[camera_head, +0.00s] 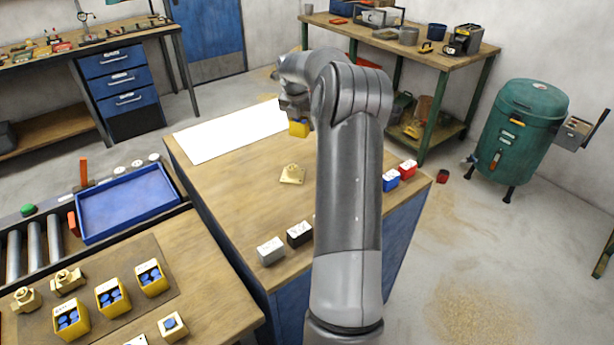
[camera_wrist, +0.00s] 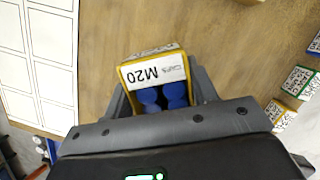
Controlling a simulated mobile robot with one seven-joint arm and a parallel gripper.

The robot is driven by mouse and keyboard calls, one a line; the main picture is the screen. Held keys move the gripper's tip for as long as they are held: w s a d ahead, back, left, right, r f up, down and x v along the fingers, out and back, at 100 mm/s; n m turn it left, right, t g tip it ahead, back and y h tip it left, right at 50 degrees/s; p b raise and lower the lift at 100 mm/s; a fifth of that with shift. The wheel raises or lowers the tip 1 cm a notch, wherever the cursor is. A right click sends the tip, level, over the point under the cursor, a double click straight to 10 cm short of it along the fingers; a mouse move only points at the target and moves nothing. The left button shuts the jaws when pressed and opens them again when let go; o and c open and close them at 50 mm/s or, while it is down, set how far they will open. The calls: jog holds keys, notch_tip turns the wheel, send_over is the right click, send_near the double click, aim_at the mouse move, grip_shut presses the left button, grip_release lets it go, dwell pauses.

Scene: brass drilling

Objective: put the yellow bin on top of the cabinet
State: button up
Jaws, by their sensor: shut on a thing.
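A yellow bin (camera_head: 299,129) with a white label reading M20 and blue pieces inside is held over the wooden top of the blue cabinet (camera_head: 235,185). It also shows in the wrist view (camera_wrist: 155,74), between the two fingers. My gripper (camera_wrist: 158,98) is shut on this bin. In the head view my own arm hides most of the gripper and part of the cabinet top. I cannot tell whether the bin touches the top.
A white sheet (camera_head: 228,133) lies on the cabinet's far left, with outlined boxes in the wrist view. A brass part (camera_head: 292,174) sits mid-top. Grey (camera_head: 270,250), black (camera_head: 299,233), blue (camera_head: 391,180) and red (camera_head: 408,169) boxes line the near edge. Other yellow bins (camera_head: 112,297) stand lower left.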

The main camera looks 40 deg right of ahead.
jog(key=s+d+m, duration=0.1)
jog(key=s+d, duration=0.5)
jog(key=d, duration=0.3)
send_over(305, 146)
jog(key=f, duration=0.6)
jog(key=shift+s+a, duration=0.1)
jog(key=shift+a, duration=0.3)
jog(key=shift+f, duration=2)
jog(key=shift+f, duration=0.1)
jog(key=o, duration=1)
